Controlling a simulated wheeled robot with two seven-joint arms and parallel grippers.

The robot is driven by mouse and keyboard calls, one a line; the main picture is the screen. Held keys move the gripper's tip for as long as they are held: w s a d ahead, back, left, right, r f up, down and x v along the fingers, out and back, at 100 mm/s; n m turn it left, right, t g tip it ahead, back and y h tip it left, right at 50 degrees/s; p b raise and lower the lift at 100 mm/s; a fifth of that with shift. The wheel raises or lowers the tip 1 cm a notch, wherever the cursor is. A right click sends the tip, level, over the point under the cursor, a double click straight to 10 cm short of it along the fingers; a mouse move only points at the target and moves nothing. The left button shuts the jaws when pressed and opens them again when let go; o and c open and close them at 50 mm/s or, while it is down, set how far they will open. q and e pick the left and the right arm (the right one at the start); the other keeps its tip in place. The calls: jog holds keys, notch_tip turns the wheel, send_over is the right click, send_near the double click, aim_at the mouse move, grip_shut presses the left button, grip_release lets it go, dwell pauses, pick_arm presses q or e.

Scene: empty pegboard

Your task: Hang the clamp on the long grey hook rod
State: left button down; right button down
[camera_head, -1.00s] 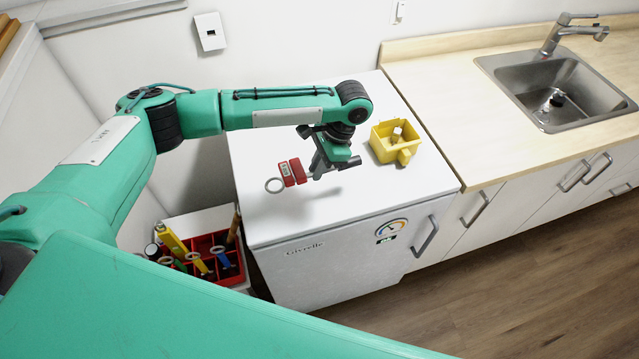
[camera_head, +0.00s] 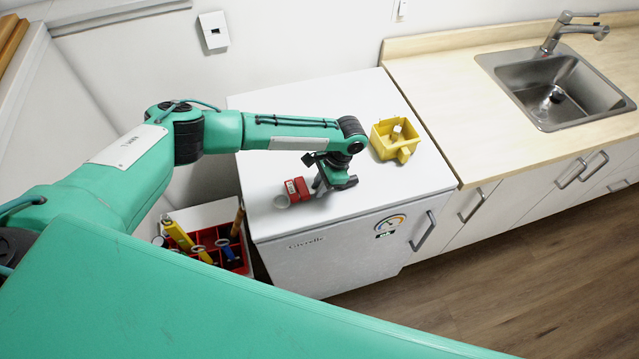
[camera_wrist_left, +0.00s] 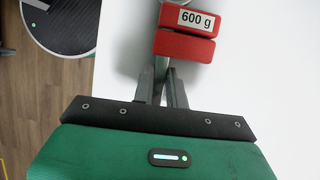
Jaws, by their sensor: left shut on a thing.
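The red clamp (camera_head: 297,189), made of two red blocks with a grey ring at one end, is at the tips of my left gripper (camera_head: 320,188). In the left wrist view the clamp (camera_wrist_left: 185,47) shows a white "600 g" label on its far block, and the ring is cut off by the top edge. My left gripper (camera_wrist_left: 167,75) has its fingers close together at the near block, shut on the clamp; the exact contact is hard to see. The clamp is over the white cabinet top, close to its front left. No long grey hook rod is seen. My right gripper is not in view.
A yellow open box (camera_head: 396,139) with a small pale item stands on the white cabinet top (camera_head: 385,185), right of the gripper. A red divided tray (camera_head: 218,242) with several tools stands low at left. A wooden counter (camera_head: 450,100) with a sink lies to the right.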

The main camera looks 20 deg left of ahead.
pick_arm(q)
jog(key=shift+f, duration=0.35)
jog(key=c, duration=1.4)
grip_release()
jog(key=shift+s+f, duration=0.1)
jog(key=shift+s, duration=0.05)
jog(key=shift+f, duration=0.1)
jog(key=shift+s, duration=0.1)
jog(key=shift+b, duration=0.3)
jog(key=b+v, duration=0.1)
jog(key=v, duration=0.1)
jog(key=b+v, duration=0.3)
jog(key=v, duration=0.1)
jog(key=shift+w+d, duration=0.25)
jog(key=shift+w, duration=0.15)
jog(key=b+v, duration=0.2)
jog(key=v, duration=0.6)
jog(key=shift+r, duration=0.25)
